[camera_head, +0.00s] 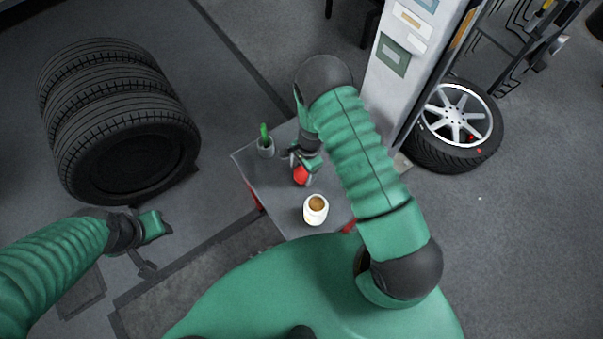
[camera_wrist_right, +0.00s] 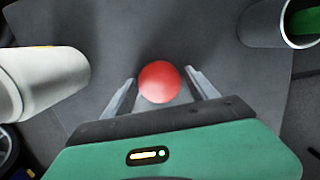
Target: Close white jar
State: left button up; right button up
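The white jar (camera_head: 316,210) stands upright on the small grey table, its top open and its inside brown. In the right wrist view the jar (camera_wrist_right: 40,82) is at the left edge. A red round object (camera_head: 300,175) is on the table behind the jar; I cannot tell whether it is a lid. My right gripper (camera_head: 302,163) is over it. In the wrist view the fingers (camera_wrist_right: 160,80) are apart on either side of the red object (camera_wrist_right: 160,82), with narrow gaps. My left gripper (camera_head: 158,226) is left of the table, away from the jar; its finger opening is unclear.
A grey cup (camera_head: 265,148) with a green item stands at the table's (camera_head: 285,205) back left corner. Stacked tyres (camera_head: 120,125) are at the left. A white cabinet (camera_head: 400,75) and a wheel (camera_head: 455,125) stand behind right.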

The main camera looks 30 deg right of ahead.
aim_at(303, 173)
jog(key=c, duration=0.5)
jog(key=shift+s+d, duration=0.1)
jog(key=shift+d, duration=0.3)
jog(key=c, duration=0.5)
notch_tip(303, 173, up, 10)
jog(key=shift+a+p, duration=0.15)
jog(key=shift+p, duration=0.45)
